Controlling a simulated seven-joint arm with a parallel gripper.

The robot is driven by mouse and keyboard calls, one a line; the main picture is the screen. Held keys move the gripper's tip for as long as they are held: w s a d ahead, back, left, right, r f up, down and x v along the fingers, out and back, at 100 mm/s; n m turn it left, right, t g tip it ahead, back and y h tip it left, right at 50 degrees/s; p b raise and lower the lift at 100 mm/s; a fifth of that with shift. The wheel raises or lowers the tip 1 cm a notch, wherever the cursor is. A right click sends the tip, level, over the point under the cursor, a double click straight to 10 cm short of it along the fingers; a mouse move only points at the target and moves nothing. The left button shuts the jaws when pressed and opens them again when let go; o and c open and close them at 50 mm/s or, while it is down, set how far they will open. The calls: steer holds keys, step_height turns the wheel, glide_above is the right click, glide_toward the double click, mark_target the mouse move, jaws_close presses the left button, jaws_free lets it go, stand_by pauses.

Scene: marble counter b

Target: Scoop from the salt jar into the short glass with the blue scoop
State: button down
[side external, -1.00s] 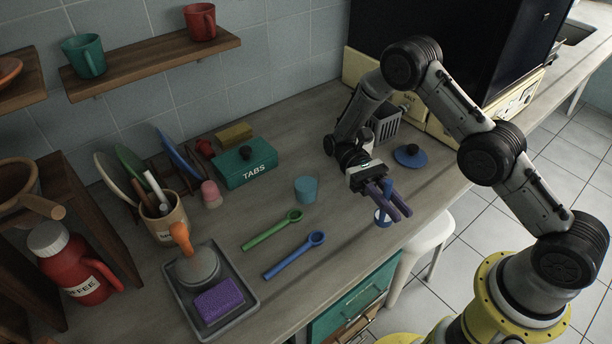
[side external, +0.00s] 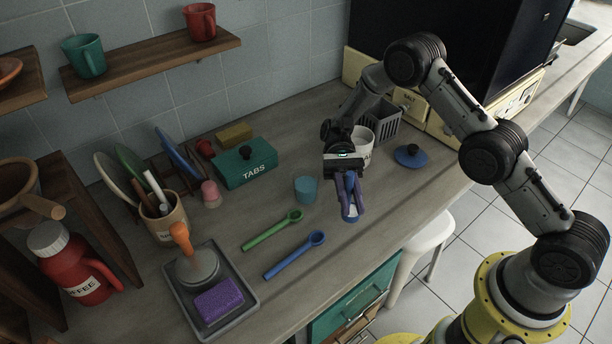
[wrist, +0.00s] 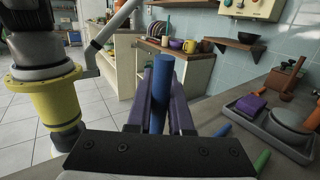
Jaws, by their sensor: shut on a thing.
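My gripper (side external: 351,205) is shut on the handle of the blue scoop (wrist: 161,95), which stands upright between the purple fingers in the wrist view. In the side view the scoop's bowl is low near the fingertips, partly hidden, with a pale patch that looks like salt. The short glass (side external: 305,189), bluish and see-through, stands on the counter just left of my gripper. The white salt jar (side external: 364,146) stands open behind my gripper, which partly hides it. Its contents cannot be seen.
A blue lid (side external: 411,156) lies right of the jar. A green scoop (side external: 270,231) and another blue scoop (side external: 292,256) lie in front of the glass. A teal TABS box (side external: 245,168) stands behind left. A grey tray (side external: 248,296) holds a purple sponge.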

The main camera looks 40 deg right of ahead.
steer(key=w+a+r+m+t+y, duration=0.3)
steer(key=w+t, duration=0.1)
steer(key=w, duration=0.3)
steer(key=w+a+r+m+t+y, duration=0.2)
steer(key=w+r+m+t+y, duration=0.15)
steer(key=w, duration=0.35)
steer(key=w+t, duration=0.1)
steer(key=w+d+f+m, duration=0.1)
steer(key=w, duration=0.1)
steer(key=w+d+t, duration=0.1)
steer(key=shift+w+d+f+t, duration=0.15)
steer(key=shift+d+t, duration=0.1)
steer(key=shift+t, duration=0.1)
stand_by(0.3)
steer(key=shift+s+a+n+h, duration=0.1)
steer(key=shift+s+n+h, duration=0.25)
steer(key=shift+s+n, duration=0.45)
stand_by(0.7)
steer(key=shift+s+a+n+t+h, duration=0.15)
steer(key=shift+s+n+t+h, duration=0.15)
steer(key=shift+s+n, duration=0.4)
steer(key=shift+s+a+n+t+h, duration=0.1)
steer(key=shift+s+n+t+h, duration=0.1)
steer(key=shift+s+n+t, duration=0.35)
stand_by(1.0)
steer(key=shift+s+a+f+n+h, duration=0.1)
steer(key=shift+s+f+n+h, duration=0.2)
steer(key=shift+s+f+n, duration=0.5)
stand_by(0.3)
